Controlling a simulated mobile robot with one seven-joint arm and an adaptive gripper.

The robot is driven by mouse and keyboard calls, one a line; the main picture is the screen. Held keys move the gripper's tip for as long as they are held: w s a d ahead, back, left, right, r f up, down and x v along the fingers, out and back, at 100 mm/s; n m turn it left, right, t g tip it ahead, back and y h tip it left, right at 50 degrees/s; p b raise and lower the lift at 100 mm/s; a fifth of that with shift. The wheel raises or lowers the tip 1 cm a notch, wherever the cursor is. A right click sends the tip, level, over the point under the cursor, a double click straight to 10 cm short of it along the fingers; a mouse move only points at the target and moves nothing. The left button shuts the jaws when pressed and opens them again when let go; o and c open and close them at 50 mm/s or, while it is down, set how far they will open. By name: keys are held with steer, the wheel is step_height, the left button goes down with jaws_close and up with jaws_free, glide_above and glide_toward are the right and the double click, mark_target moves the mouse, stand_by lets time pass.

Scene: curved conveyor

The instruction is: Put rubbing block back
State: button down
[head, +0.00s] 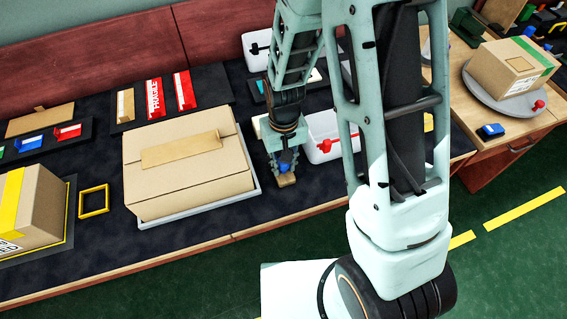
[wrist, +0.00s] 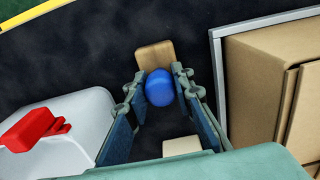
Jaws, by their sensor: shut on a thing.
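The rubbing block is a tan wooden block (head: 287,180) with a round blue knob; it also shows in the wrist view (wrist: 155,55). My gripper (head: 284,163) points down with its fingers on both sides of the blue knob (wrist: 160,88). It is shut on the knob, and the tan part sticks out past the fingertips. The block is over the dark mat near the bench's front edge, between the large carton and the white bin. I cannot tell whether it touches the mat.
A large carton (head: 187,170) on a grey tray (head: 199,209) stands left of my gripper. A white bin (head: 324,126) with a red handle (wrist: 38,130) is close on the right. A cream piece (wrist: 182,146) lies behind the knob. A yellow frame (head: 94,201) lies further left.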

steer(key=shift+f, duration=0.1)
steer(key=c, duration=1.7)
jaws_free()
steer(key=shift+o, duration=0.2)
step_height(320, 180, up, 12)
steer(key=p, duration=0.1)
